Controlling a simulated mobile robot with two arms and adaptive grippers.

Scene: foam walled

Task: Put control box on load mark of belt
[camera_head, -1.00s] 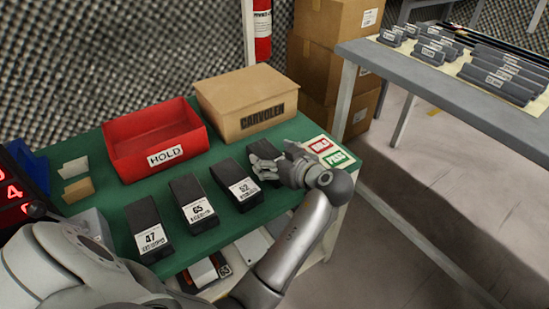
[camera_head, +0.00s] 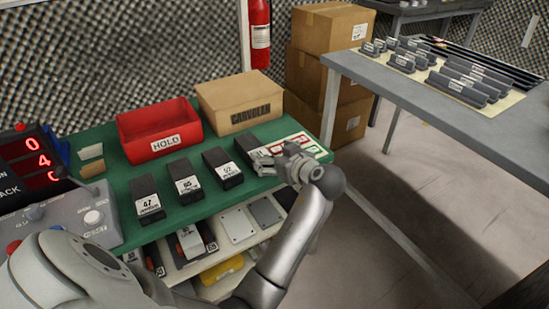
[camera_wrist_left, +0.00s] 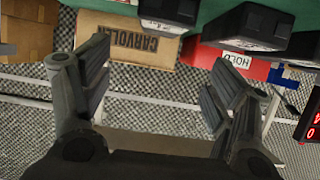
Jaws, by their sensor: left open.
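Several black boxes with white number labels stand in a row on the green tabletop (camera_head: 115,165): box 47 (camera_head: 147,190), one beside it (camera_head: 183,172), a third (camera_head: 221,161), and a fourth (camera_head: 251,142) partly hidden by my left gripper (camera_head: 268,161). I cannot tell which is the control box. No belt or load mark is identifiable. My left gripper is at the fourth box's near side. In the left wrist view, upside down, its fingers (camera_wrist_left: 160,72) are apart with nothing between them; black boxes (camera_wrist_left: 247,25) show along the top edge. My right gripper is not in view.
A red HOLD bin (camera_head: 160,142) and a CARVOLEN carton (camera_head: 238,100) stand behind the row. A grey button console (camera_head: 75,212) is at left. Loaded shelves lie below the tabletop. A grey table (camera_head: 430,100) with dark parts stands right; floor between is open.

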